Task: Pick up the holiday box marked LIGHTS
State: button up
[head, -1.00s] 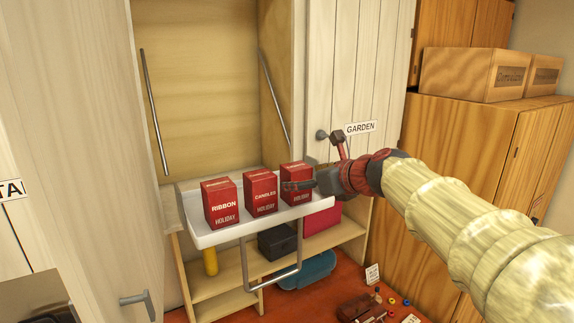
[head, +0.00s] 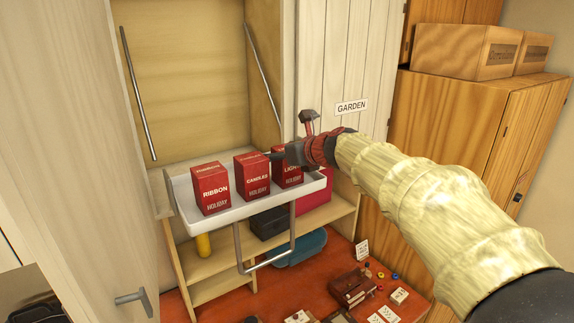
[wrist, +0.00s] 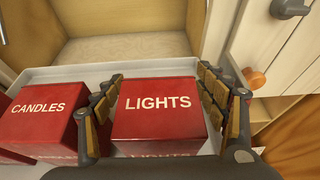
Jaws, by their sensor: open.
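The red holiday box marked LIGHTS (head: 291,172) stands at the right end of a white pull-down tray, partly hidden by my gripper in the head view. In the wrist view its lettered top (wrist: 158,104) lies between my open fingers. My gripper (wrist: 160,95) has one padded finger on each side of the box; I cannot tell whether they touch it. In the head view my gripper (head: 283,154) is over the box. The CANDLES box (head: 252,175) stands to its left, and the RIBBON box (head: 211,187) stands farther left.
The white tray (head: 233,214) has a raised rim and a metal handle (head: 265,262) below. The CANDLES box (wrist: 40,112) is close to my left finger. A GARDEN cabinet door (head: 340,70) rises behind on the right. An open door (head: 75,140) stands at left.

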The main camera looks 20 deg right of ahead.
jog(key=shift+s+r, duration=0.2)
jog(key=shift+s, duration=0.1)
jog(key=shift+c, duration=0.6)
jog(key=shift+w+f, duration=0.1)
jog(key=shift+w, duration=0.1)
jog(key=shift+c, duration=1.2)
jog(key=shift+s, duration=0.1)
jog(key=c, duration=1)
jog(key=shift+c, duration=0.3)
